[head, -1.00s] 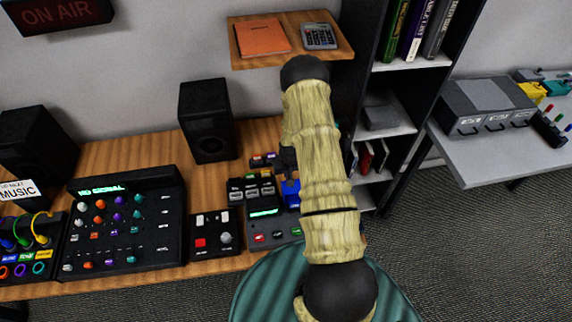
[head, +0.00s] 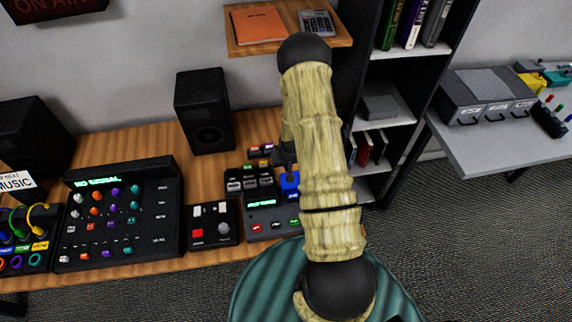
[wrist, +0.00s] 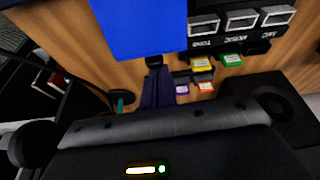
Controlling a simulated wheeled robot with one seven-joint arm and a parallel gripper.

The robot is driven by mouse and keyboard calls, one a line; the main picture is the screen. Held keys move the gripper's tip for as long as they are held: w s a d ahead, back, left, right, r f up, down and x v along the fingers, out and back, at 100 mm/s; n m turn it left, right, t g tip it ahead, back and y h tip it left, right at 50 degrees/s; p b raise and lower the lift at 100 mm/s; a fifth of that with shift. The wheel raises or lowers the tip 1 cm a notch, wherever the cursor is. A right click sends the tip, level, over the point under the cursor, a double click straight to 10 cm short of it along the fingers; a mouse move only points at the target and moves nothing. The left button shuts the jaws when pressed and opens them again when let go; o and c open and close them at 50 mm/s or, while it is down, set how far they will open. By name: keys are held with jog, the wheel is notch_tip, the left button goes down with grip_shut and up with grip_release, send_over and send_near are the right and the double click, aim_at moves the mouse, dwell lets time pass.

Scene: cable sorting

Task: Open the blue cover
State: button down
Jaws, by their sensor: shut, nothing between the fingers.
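The blue cover (head: 289,183) is on the right side of the dark button console (head: 262,222), partly hidden behind my arm in the head view. In the wrist view the blue cover (wrist: 140,28) is a flat, bright blue panel at the top, cut off by the frame edge. My gripper (wrist: 154,62) is shut and empty, its fingertips close to the cover's near edge. I cannot tell whether they touch it. In the head view my gripper (head: 284,162) is a dark shape just behind the cover, mostly hidden by my arm. How far the cover is raised is unclear.
Small coloured cartridges (wrist: 203,65) lie close beside the fingers. Labelled slots (wrist: 240,20) sit right of the cover. A black speaker (head: 204,112), a mixer (head: 118,215) and a small button box (head: 212,224) stand to the left. A shelf (head: 392,120) stands at the right.

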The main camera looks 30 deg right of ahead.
jog(key=shift+s, duration=0.25)
jog(key=shift+w+r+p, duration=0.1)
jog(key=shift+r+p, duration=0.35)
jog(key=shift+r, duration=0.3)
jog(key=shift+w, duration=0.1)
jog(key=w+b, duration=0.2)
jog(key=w, duration=0.2)
jog(key=b+v, duration=0.2)
jog(key=v, duration=0.7)
jog(key=shift+w+d+r, duration=0.25)
jog(key=shift+d+r, duration=0.15)
jog(key=shift+d, duration=0.1)
